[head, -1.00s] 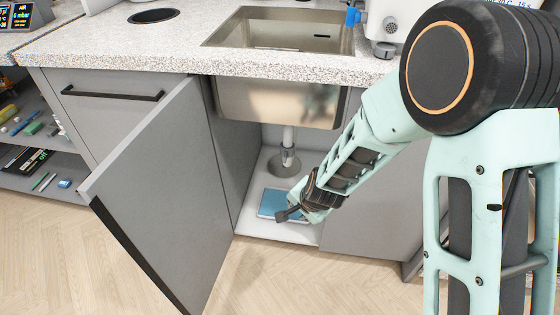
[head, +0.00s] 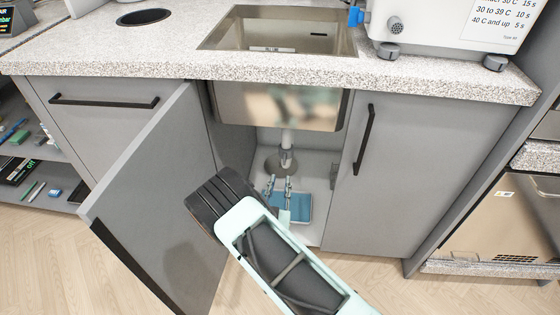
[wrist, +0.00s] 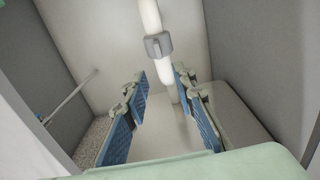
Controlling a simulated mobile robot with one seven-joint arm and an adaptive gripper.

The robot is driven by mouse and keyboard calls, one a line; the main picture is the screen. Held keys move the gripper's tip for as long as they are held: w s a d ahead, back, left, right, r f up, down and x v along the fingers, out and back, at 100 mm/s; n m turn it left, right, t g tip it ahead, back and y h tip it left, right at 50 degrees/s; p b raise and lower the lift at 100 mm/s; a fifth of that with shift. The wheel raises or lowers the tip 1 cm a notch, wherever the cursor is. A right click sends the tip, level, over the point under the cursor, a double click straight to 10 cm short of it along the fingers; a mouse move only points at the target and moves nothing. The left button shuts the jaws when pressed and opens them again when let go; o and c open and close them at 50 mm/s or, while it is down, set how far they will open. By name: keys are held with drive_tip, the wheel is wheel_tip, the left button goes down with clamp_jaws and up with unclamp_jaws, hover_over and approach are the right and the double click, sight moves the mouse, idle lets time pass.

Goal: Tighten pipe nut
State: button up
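A white drain pipe (head: 287,137) hangs below the sink inside the open cabinet. A grey ribbed pipe nut (wrist: 158,45) is around the pipe in the wrist view; it also shows small in the head view (head: 287,157). My gripper (wrist: 161,78) is open, with its two blue-padded fingers spread apart and nothing between them at the tips. In the wrist view the nut appears beyond the fingertips, centred between them and not touched. In the head view my gripper (head: 279,184) reaches into the cabinet just below the nut. My forearm hides part of the cabinet opening.
The left cabinet door (head: 160,195) stands open beside my arm; the right door (head: 405,180) is shut. The steel sink bowl (head: 280,105) is overhead. Shelves with small items are at far left.

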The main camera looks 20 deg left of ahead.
sight(284, 161)
drive_tip(key=b+x, duration=0.3)
drive_tip(key=x, duration=0.7)
drive_tip(key=shift+w, duration=0.1)
drive_tip(key=shift+c, duration=0.5)
clamp_jaws()
